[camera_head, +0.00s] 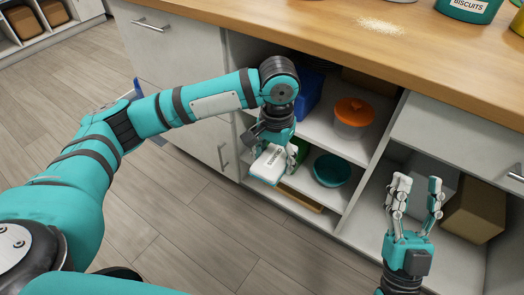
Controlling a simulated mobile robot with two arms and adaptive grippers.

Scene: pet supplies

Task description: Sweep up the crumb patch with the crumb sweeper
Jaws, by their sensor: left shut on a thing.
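The crumb patch (381,25) is a pale scatter of fine crumbs on the wooden counter top, toward the back. The fingers are partly hidden by the wrist and the sweeper. My right gripper (415,205) is open and empty, fingers pointing up, in front of the lower right shelf opening.
The wooden counter (300,28) overhangs the open shelves. A teal biscuits tin (468,9) stands on it at the back right. The shelves hold an orange-lidded tub (353,117), a teal bowl (331,170), a blue bin (309,92) and a brown box (475,208). The counter around the crumbs is clear.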

